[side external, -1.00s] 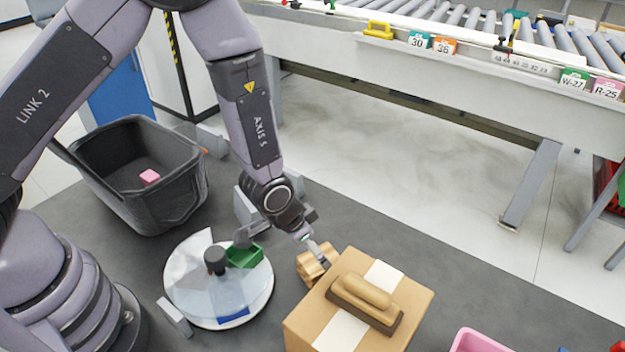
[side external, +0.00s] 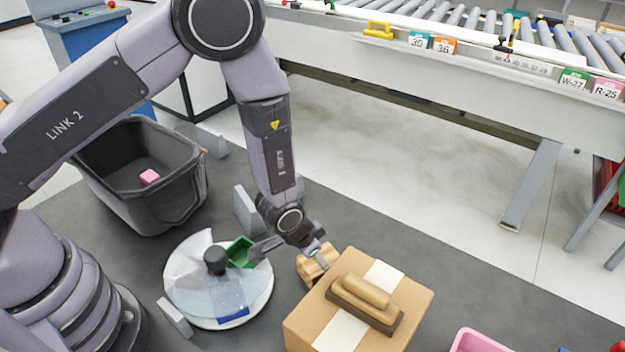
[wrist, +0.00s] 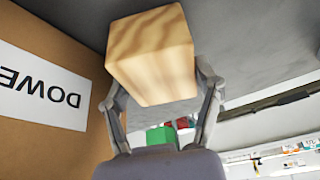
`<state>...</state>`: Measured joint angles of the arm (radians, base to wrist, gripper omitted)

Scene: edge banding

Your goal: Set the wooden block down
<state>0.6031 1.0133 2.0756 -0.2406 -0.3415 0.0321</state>
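The wooden block (side external: 313,266) is light brown with banded grain. In the side external view it is low beside the cardboard box, partly hidden by the box and my gripper. My gripper (side external: 322,254) is right at the block, low behind the box. In the wrist view the block (wrist: 152,58) sits between the two fingers of my gripper (wrist: 158,85), which press against its sides. I cannot tell whether the block's underside touches the dark mat (side external: 460,275).
The cardboard box (side external: 415,305) stands close by, with a wooden float (side external: 365,300) on top. Mat behind the box is clear.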

